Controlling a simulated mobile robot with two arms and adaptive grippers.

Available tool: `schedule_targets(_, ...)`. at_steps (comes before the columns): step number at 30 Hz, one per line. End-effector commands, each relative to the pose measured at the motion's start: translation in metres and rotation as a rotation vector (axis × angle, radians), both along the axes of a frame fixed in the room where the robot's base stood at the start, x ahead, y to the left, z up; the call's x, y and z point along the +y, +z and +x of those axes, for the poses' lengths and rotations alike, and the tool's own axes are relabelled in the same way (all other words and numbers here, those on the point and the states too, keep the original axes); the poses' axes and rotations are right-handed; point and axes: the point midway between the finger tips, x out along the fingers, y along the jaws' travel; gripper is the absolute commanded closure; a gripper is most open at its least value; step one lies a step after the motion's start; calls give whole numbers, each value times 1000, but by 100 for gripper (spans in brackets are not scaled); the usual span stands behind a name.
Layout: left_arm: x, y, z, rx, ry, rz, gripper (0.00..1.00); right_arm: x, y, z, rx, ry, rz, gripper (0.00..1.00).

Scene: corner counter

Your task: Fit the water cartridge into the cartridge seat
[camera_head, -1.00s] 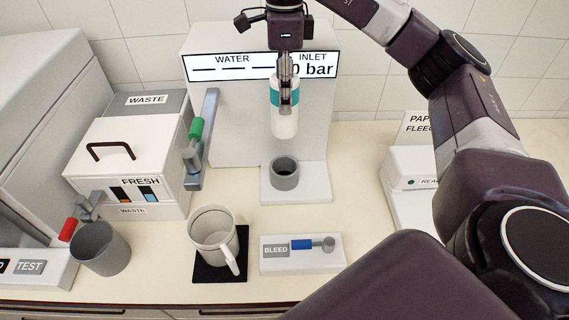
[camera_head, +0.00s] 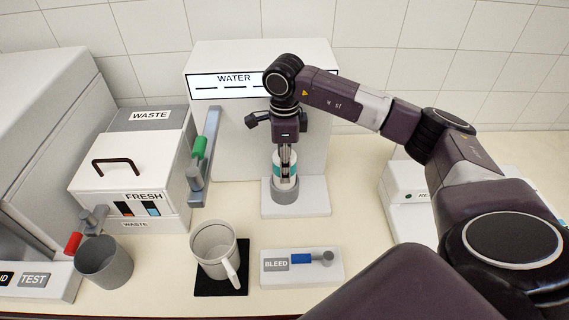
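The water cartridge (camera_head: 284,171), white with a teal band, stands upright with its lower end inside the grey ring of the cartridge seat (camera_head: 284,196). The seat is on the white base plate of the water unit. My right gripper (camera_head: 285,160) points straight down from above, with its fingers at the cartridge's upper part, and appears shut on it. The ring hides the cartridge's bottom, so I cannot tell how deep it sits. My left gripper is not in view.
A green-handled lever (camera_head: 199,147) stands left of the seat. A beige mug (camera_head: 213,250) on a black mat, a BLEED plate (camera_head: 301,266) with a blue handle, and a grey cup (camera_head: 104,263) are in front. A white FRESH box (camera_head: 130,165) stands left.

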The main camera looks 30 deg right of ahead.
Motion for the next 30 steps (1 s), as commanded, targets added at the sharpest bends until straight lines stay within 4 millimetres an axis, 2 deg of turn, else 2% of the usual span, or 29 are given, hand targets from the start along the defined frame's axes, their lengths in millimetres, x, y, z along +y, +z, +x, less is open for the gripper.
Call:
schedule_targets(4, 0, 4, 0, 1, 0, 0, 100, 0, -9, 0, -2, 0, 1, 97)
schedule_targets(14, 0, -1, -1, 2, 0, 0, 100, 0, -13, 1, -3, 0, 1, 97)
schedule_targets(15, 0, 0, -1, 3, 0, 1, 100, 0, -13, 0, -1, 1, 0, 55)
schedule_targets(18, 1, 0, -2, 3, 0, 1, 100, 0, -13, 0, -1, 0, 0, 44)
schedule_targets(20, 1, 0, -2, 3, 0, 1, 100, 0, -13, 0, -1, 0, 0, 39)
schedule_targets(30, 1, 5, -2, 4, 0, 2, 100, 0, -8, 0, -1, 0, 0, 39)
